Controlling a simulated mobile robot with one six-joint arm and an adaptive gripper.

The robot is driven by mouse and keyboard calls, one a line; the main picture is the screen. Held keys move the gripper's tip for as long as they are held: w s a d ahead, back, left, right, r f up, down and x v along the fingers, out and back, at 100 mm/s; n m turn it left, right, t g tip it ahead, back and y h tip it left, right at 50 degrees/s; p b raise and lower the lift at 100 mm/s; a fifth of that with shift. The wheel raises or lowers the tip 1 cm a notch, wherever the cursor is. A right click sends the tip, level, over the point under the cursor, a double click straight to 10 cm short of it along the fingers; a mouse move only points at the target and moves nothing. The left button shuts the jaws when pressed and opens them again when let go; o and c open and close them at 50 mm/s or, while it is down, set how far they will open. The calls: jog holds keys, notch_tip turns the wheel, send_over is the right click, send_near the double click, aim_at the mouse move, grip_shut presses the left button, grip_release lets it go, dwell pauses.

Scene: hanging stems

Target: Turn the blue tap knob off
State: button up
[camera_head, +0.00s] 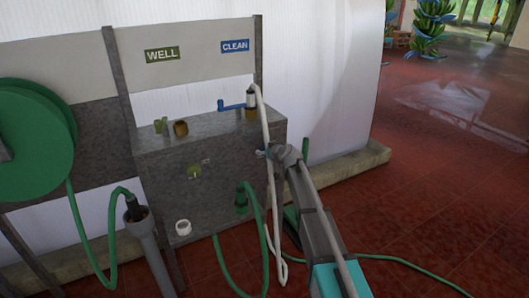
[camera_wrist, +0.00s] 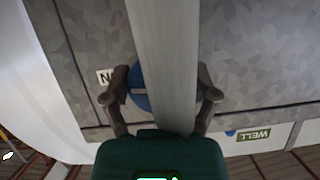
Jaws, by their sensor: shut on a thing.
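The blue tap knob (camera_wrist: 140,86) is round and shows between the two fingers of my gripper (camera_wrist: 162,96) in the wrist view. A pale grey bar covers its right part, so the contact on that side is partly hidden. In the head view only a sliver of the blue knob (camera_head: 261,152) shows at the right end of the grey cabinet, beside my gripper (camera_head: 270,153). My gripper is shut on the knob. The knob's turned position cannot be told.
The grey cabinet (camera_head: 155,190) carries a blue lever tap (camera_head: 233,106) under the CLEAN sign (camera_head: 235,46) and a green tap (camera_head: 160,125) under the WELL sign (camera_head: 162,54). A white hose (camera_head: 267,190) hangs close to my gripper. A green hose (camera_head: 410,262) crosses the red floor.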

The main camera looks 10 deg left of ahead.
jog(key=m+g+y+b, duration=0.1)
jog(key=m, duration=0.1)
jog(key=shift+s+f+m+y, duration=0.1)
jog(key=shift+m+y, duration=0.3)
jog(key=m+y+b, duration=0.1)
jog(key=m+y, duration=0.1)
jog(key=m, duration=0.1)
jog(key=shift+a+g+b, duration=0.1)
jog(key=shift+g+b, duration=0.2)
jog(key=shift+g, duration=0.1)
jog(key=m+y+b, duration=0.2)
jog(key=m, duration=0.1)
jog(key=shift+s+m, duration=0.1)
jog(key=shift+m, duration=0.2)
jog(key=shift+m+t+y+b, duration=0.3)
jog(key=shift+m+y+b, duration=0.3)
jog(key=shift+m+b, duration=0.75)
jog(key=shift+r+m, duration=0.2)
jog(key=shift+m, duration=0.15)
jog(key=o, duration=1)
